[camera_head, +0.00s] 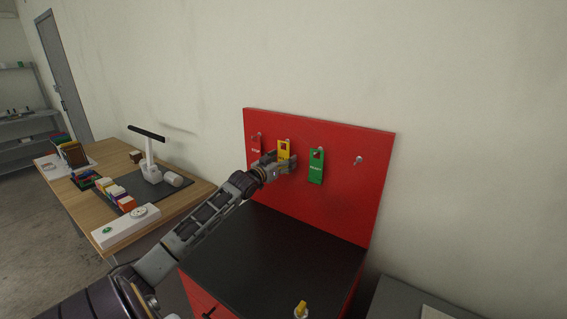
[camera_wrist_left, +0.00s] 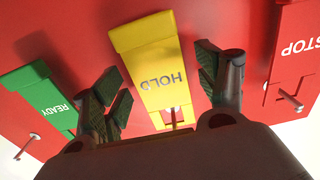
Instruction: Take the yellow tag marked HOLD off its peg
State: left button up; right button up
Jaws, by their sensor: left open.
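The yellow tag marked HOLD (camera_head: 284,148) hangs on a peg of the red board (camera_head: 340,200), between two other tags. It also shows in the left wrist view (camera_wrist_left: 148,66), upside down, with its peg (camera_wrist_left: 173,116) through its hole. My left gripper (camera_head: 283,160) is in front of the tag's lower part. In the left wrist view its open fingers (camera_wrist_left: 165,92) stand on either side of the yellow tag, with gaps, and hold nothing. My right gripper does not show.
A red STOP tag (camera_head: 256,146) hangs left of the yellow one, a green READY tag (camera_head: 317,166) right of it. A bare peg (camera_head: 358,160) is farther right. Below is a black-topped red cabinet (camera_head: 270,250). A wooden table (camera_head: 118,160) with several items stands left.

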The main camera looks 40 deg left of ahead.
pick_arm(q)
jog(key=shift+w, duration=0.4)
jog(key=c, duration=1)
